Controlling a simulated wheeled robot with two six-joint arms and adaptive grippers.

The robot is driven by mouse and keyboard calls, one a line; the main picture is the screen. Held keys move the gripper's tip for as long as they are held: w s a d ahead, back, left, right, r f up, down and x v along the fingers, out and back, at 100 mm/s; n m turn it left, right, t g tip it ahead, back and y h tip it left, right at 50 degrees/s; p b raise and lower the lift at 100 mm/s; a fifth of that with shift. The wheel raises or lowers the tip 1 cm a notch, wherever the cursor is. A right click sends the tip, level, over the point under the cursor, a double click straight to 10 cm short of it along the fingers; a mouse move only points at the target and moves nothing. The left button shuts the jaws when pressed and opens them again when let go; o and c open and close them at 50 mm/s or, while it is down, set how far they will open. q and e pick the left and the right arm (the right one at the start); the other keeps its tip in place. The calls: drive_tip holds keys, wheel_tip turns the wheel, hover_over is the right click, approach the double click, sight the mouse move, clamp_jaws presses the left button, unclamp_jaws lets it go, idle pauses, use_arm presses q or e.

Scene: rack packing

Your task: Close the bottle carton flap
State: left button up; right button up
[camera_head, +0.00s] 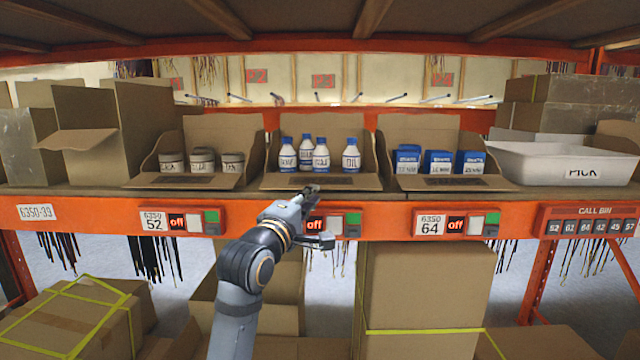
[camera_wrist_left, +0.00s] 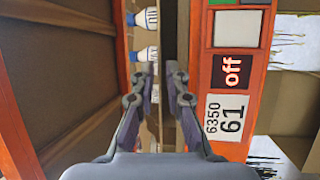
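The bottle carton (camera_head: 272,180) is the middle open carton on the shelf. Its back panel stands up and its low front flap (camera_head: 352,182) leans out at the shelf edge. Several white bottles (camera_head: 321,155) with blue caps stand inside; some bottles (camera_wrist_left: 147,54) also show in the left wrist view. My left gripper (camera_head: 311,189) is at the carton's front, by the flap and shelf edge. In the left wrist view its fingertips (camera_wrist_left: 161,68) have a narrow gap between them. Whether they touch the flap is unclear. My right gripper is out of view.
A carton of jars (camera_head: 150,175) stands left; a carton of blue boxes (camera_head: 400,182) stands right. A white pick bin (camera_head: 530,158) is farther right. The orange shelf beam (camera_head: 380,226) carries labels and buttons. Large cardboard boxes (camera_head: 425,285) stand below.

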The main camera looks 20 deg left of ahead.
sight(321, 181)
use_arm(q)
drive_tip(key=w, duration=0.3)
drive_tip(key=w+r+p, duration=0.1)
drive_tip(key=shift+w+d, duration=0.2)
drive_tip(key=shift+d, duration=0.2)
drive_tip(key=shift+w, duration=0.45)
clamp_jaws()
